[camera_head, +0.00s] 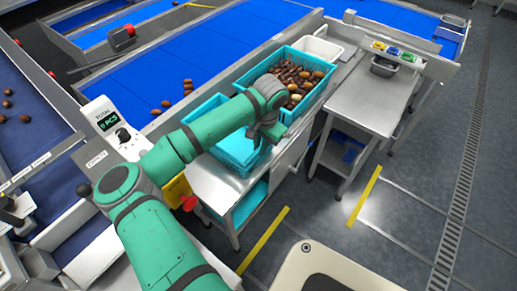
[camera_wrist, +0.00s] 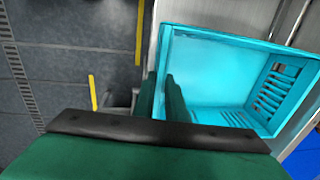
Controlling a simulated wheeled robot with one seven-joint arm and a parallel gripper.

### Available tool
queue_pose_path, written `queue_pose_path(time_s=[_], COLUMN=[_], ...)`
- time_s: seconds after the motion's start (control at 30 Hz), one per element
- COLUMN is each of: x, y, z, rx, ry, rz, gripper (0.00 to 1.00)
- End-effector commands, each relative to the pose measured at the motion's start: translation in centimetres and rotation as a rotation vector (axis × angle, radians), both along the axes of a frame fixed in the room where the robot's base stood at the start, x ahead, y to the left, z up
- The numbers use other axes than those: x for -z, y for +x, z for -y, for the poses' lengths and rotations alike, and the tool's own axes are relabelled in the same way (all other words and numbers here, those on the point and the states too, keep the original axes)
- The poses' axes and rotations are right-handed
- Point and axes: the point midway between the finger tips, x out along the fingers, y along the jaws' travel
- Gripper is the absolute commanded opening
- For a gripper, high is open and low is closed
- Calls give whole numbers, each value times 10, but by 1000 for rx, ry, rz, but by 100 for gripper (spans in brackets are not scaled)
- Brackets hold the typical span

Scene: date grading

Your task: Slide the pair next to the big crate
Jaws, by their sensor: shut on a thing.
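An empty turquoise crate (camera_head: 232,158) stands on a steel bench, partly hidden behind my arm. I cannot tell whether a second crate is nested under it. A larger turquoise crate (camera_head: 282,111) full of dates stands just beyond it. My gripper (camera_head: 268,135) is at the empty crate's right-hand rim, close to the full crate's near corner. In the wrist view the empty crate (camera_wrist: 215,70) shows its bare inside and slotted wall, and my gripper (camera_wrist: 163,88) is shut on its near wall, one finger each side.
The steel bench (camera_head: 212,186) has a narrow edge over the floor. A white bin (camera_head: 319,48) stands behind the full crate. A side table (camera_head: 366,103) is at right. A blue conveyor (camera_head: 200,62) runs behind the bench, and a counter box (camera_head: 112,122) stands left of my arm.

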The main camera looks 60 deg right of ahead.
Motion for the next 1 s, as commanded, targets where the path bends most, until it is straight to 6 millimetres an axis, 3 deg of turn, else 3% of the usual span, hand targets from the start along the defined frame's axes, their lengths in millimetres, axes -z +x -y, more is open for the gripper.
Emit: queue_pose_path(time_s=[0.6,1.0], x=[0,0], y=[-3,-4], z=[27,28], rx=[4,4], ry=[-2,-2], rz=[2,1], gripper=[0,0])
